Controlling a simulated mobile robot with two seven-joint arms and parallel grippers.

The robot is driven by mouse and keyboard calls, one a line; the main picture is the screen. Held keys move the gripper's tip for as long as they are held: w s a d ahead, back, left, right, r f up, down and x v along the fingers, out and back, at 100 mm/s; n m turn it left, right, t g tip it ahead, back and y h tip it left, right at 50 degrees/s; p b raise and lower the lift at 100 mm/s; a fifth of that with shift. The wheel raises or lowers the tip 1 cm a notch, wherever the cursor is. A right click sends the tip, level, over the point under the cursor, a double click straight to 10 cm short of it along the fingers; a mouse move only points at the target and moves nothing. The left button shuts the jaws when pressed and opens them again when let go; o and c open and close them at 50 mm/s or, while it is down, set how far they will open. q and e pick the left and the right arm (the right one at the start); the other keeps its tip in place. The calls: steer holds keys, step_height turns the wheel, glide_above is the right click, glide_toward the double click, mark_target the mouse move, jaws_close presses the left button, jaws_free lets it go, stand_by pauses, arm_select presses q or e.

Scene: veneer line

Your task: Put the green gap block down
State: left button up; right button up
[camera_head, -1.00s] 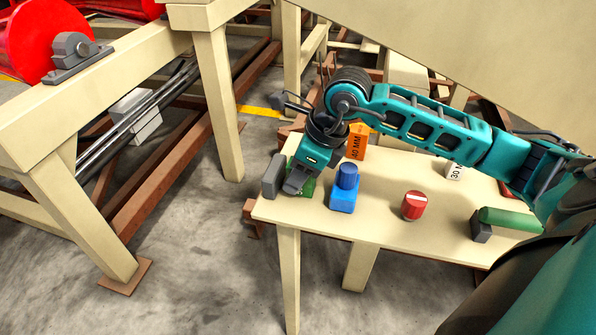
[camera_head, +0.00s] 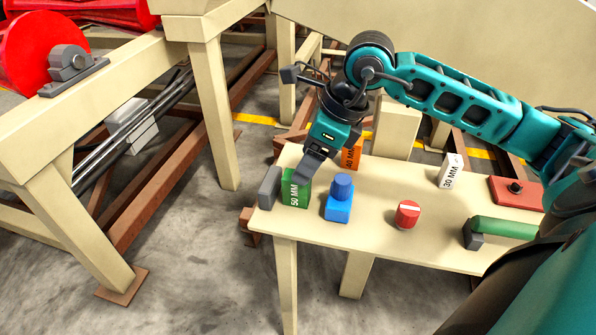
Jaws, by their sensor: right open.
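The green gap block (camera_head: 295,192), marked 50 MM, stands upright on the cream table (camera_head: 375,231) near its left end. A grey block (camera_head: 269,187) stands just left of it. My right gripper (camera_head: 305,172) is open and above the green block, its fingers close to the block's top right. Whether a finger still touches the block I cannot tell. My left gripper is not in view.
A blue block with a round top (camera_head: 339,203), a red cylinder (camera_head: 407,214), an orange block (camera_head: 351,156) and a white 30 MM block (camera_head: 451,171) stand on the table. A green roller tool (camera_head: 500,228) and red plate (camera_head: 510,193) lie right.

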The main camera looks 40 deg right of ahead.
steer(key=v, duration=0.4)
steer(key=shift+s+r, duration=0.1)
steer(key=shift+r, duration=0.05)
stand_by(0.4)
